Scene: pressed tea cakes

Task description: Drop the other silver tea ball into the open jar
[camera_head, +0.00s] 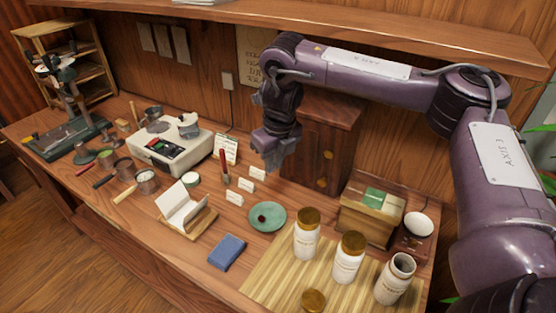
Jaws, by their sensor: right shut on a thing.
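My right gripper (277,155) hangs pointing down in front of the wooden cabinet, above and behind the teal dish. It is shut; the thing between its fingers is too hidden to make out, and no silver tea ball shows on the table. The open white jar (391,284) stands upright at the right end of the slatted mat, its dark mouth uncovered, well to the right of and below the gripper. The teal dish (278,211) holds one small dark ball (262,218). My left gripper is out of view.
Two white jars with brown lids (306,241) (348,265) stand left of the open jar on the mat (267,272). A loose lid (313,301) lies in front. A wooden box (368,212) and the cabinet (325,145) stand behind. A shelf overhangs the back.

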